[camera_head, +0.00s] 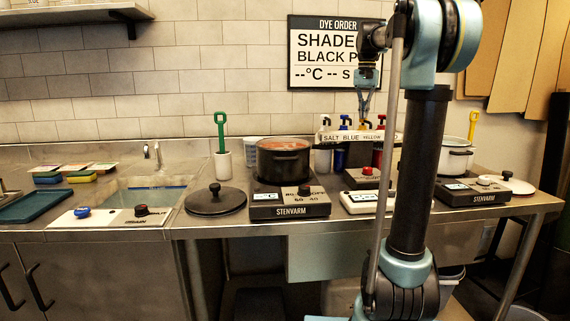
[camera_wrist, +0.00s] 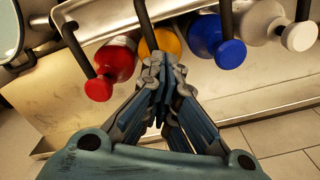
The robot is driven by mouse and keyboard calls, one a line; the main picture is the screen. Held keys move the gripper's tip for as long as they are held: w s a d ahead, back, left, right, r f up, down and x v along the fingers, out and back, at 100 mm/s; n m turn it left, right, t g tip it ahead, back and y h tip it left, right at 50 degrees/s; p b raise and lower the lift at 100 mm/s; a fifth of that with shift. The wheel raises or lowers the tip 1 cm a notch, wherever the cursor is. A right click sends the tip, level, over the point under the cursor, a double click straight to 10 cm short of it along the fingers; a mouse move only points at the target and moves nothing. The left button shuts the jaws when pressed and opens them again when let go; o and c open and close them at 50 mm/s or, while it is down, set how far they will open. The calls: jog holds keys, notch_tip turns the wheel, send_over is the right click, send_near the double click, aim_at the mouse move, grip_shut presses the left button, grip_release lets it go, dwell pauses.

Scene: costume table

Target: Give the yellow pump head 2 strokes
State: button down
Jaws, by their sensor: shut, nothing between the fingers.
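The yellow bottle (camera_wrist: 171,40) stands in a row with the other dye bottles in the wrist view. A dark pump stem (camera_wrist: 142,14) runs down to my fingertips there, and the yellow pump head at its end is hidden behind them. My gripper (camera_wrist: 154,72) is shut and empty, with its tips over the yellow pump. I cannot tell whether they touch it.
The red pump head (camera_wrist: 99,89) is close on the left; the blue pump head (camera_wrist: 230,54) and white pump head (camera_wrist: 299,37) are on the right. In the head view, a label strip (camera_head: 345,139) fronts the bottles. A pot (camera_head: 283,160) stands on a hotplate to the left.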

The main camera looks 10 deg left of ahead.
dwell(0.3)
jog(key=shift+r, duration=1.55)
notch_tip(320, 180, up, 6)
dwell(0.4)
